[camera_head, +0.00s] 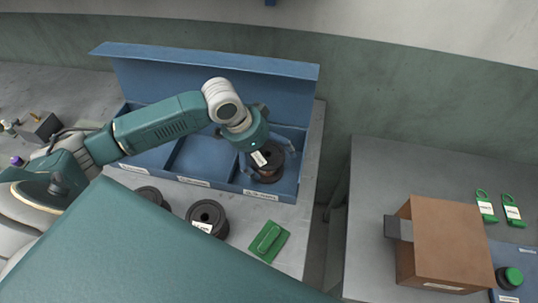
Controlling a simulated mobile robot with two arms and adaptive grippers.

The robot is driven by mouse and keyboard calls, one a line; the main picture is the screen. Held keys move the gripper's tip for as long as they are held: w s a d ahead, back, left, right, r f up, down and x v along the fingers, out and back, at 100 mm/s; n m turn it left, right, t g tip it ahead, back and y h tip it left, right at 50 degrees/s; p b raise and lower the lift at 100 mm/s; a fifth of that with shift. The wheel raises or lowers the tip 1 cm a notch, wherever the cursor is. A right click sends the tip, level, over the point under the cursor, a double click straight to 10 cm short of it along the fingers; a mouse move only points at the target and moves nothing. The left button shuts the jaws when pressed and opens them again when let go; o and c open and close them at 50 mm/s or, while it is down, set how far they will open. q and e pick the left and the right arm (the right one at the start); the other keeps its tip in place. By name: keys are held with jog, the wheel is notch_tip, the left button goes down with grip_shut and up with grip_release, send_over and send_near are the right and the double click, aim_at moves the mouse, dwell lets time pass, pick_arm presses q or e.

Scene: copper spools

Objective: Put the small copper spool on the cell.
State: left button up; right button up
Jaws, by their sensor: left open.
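A dark-flanged spool with a copper-brown winding (266,174) and a white label stands in the right compartment of the blue open-lidded box (203,158). My left gripper (268,157) reaches down over this spool, its fingers open on both sides of it. Whether the fingers touch it I cannot tell. Two more dark spools stand on the grey table in front of the box: one (207,213) with a white label and one (148,194) partly hidden. Their windings are hard to see. The middle compartment looks empty; my arm hides much of the left one. My right gripper is not in view.
A green plate (268,241) lies on the table near its right edge. Across a gap, a second grey table (377,178) holds a brown box (444,245), two green tags (498,208) and a green button unit (508,278). The blue lid (210,78) stands up behind the compartments.

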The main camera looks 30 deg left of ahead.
pick_arm(q)
jog(key=b+v, duration=0.1)
jog(key=v, duration=1)
jog(key=shift+s+a+r, duration=0.1)
jog(key=shift+r, duration=0.25)
